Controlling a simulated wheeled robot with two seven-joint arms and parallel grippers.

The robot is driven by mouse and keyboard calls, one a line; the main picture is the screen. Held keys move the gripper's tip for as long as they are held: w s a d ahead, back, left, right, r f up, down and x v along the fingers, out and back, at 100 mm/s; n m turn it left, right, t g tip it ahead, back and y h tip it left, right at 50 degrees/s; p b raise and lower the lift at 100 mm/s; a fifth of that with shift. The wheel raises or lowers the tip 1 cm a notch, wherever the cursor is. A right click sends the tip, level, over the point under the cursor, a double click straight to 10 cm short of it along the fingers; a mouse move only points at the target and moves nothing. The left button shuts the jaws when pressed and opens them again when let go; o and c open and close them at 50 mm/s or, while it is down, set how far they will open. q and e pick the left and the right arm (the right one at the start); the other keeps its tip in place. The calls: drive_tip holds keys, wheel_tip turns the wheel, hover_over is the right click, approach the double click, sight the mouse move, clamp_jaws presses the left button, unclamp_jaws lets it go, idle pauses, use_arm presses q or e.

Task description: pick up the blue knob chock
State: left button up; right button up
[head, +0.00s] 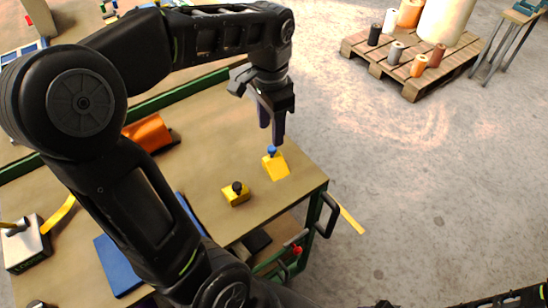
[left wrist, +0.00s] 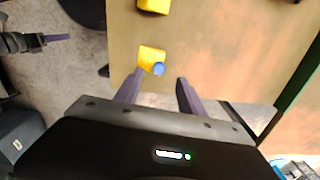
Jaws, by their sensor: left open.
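The blue knob chock is a yellow block (head: 277,168) with a blue knob (head: 272,150) on top. It sits on the workbench near its right corner. In the left wrist view the same yellow block (left wrist: 149,56) and blue knob (left wrist: 158,69) lie just beyond my fingertips. My left gripper (head: 272,138) is open and empty, close above the blue knob, its fingers pointing down. In the left wrist view its two purple fingers (left wrist: 157,76) stand apart with the knob near the gap between them. My right gripper (left wrist: 66,37) shows at the left wrist view's left edge.
A second yellow chock with a black knob (head: 236,193) sits nearby to the left on the workbench (head: 209,160). A black handle (head: 328,214) sticks out at the bench's right edge. An orange object (head: 148,132) and a blue panel (head: 118,265) lie farther left.

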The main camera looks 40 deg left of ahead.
sight(272, 148)
use_arm(q)
drive_tip(key=shift+w+f, duration=0.1)
drive_tip(key=shift+f, duration=1.3)
wheel_tip(272, 148, down, 5)
drive_tip(key=shift+d+f+p, duration=0.1)
drive_tip(key=shift+p, duration=0.35)
drive_tip(key=shift+c, duration=0.5)
clamp_jaws()
